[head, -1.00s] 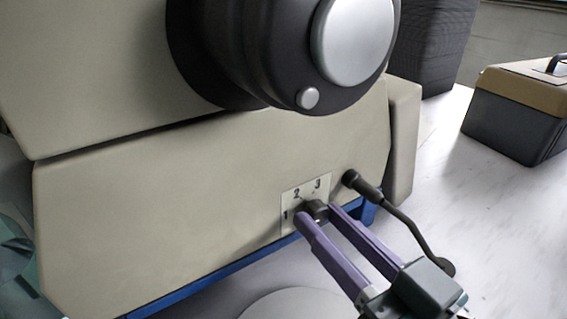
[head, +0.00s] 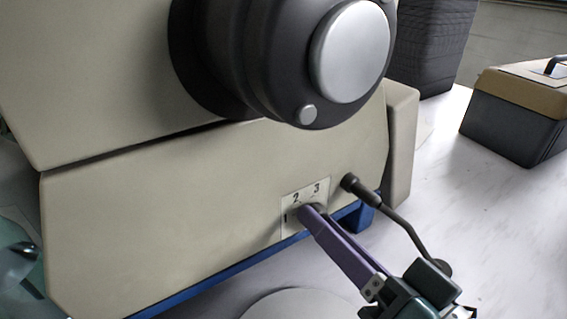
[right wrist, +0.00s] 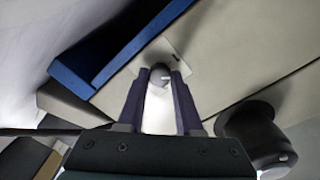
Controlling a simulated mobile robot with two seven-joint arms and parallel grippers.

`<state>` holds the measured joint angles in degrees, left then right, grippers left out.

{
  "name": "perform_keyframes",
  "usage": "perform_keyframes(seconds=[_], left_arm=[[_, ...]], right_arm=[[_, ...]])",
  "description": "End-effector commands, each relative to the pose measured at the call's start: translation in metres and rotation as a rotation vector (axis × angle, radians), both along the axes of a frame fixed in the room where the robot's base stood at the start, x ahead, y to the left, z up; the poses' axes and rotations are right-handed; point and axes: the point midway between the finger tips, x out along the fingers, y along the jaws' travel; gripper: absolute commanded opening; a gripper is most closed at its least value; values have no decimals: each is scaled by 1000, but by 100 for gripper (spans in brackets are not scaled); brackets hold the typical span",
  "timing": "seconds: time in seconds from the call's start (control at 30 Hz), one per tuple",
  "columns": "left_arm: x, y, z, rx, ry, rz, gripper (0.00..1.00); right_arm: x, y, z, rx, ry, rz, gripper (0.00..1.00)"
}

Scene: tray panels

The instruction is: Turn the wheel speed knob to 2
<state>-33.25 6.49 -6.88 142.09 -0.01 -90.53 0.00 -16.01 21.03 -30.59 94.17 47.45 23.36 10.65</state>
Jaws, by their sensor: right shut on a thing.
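The wheel speed knob is a small dark round knob, seen best in the right wrist view (right wrist: 159,72), with a short white mark on it. It sits on a pale plate (head: 291,208) marked 1, 2 and 3, low on the beige machine front (head: 150,215). My right gripper (head: 311,213) is shut on the knob, with one purple finger on each side of it in the right wrist view (right wrist: 159,82). In the head view the fingers hide most of the knob, so I cannot tell which number its mark points at.
A black lever (head: 395,215) with a ball end stands just right of my right gripper. A large dark handwheel (head: 270,60) with a silver hub juts out above. A toolbox (head: 515,115) stands on the pale marbled surface at right, with free room before it.

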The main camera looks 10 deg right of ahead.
Motion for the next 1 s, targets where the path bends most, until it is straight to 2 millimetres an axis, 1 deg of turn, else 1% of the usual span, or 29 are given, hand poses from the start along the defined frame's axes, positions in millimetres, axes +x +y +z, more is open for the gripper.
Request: perform_keyframes(seconds=[0.2,0.5,0.7,1.0], left_arm=[[0,0,0,0,0,0,50],[0,1,-1,5,0,-3,50],[0,2,-2,9,0,-6,50],[0,3,-2,11,-1,-7,50]], right_arm=[[0,0,0,165,58,0,0],[0,-1,0,320,114,0,0],[0,-1,0,369,132,0,0],[0,-1,1,383,138,-1,0]])
